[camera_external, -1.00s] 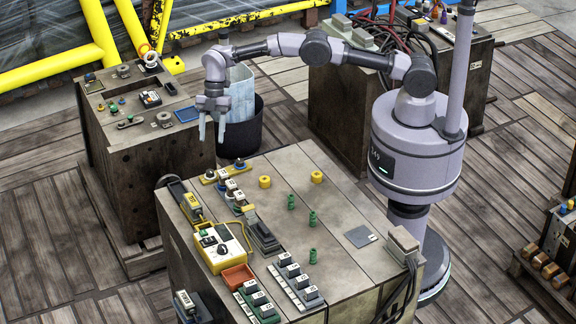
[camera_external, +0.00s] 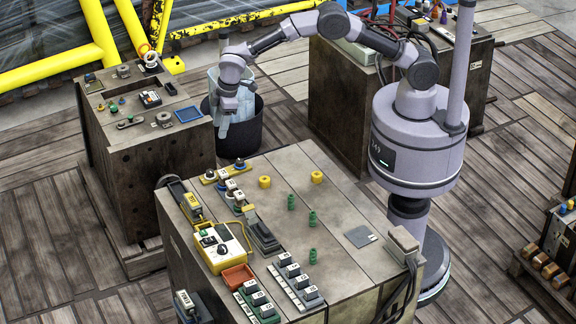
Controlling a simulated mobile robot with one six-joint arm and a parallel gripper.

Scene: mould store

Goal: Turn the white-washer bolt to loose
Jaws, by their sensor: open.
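My gripper (camera_external: 223,126) is open and empty, with its fingers pointing down. It hangs in front of a dark bin with a pale liner, between the left cabinet and the near bench. I cannot clearly pick out the white-washer bolt at this size. A yellow strip (camera_external: 208,179) with several small knobs or bolt heads, some with pale parts, lies at the near bench's far left edge, below my gripper in the picture. The left cabinet top also carries small round fittings, including a dark nut-like piece (camera_external: 163,118) and a pale ring (camera_external: 151,59).
The near bench (camera_external: 335,222) holds a yellow control box (camera_external: 218,259), a red tray (camera_external: 237,275), green pegs and several labelled blocks.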

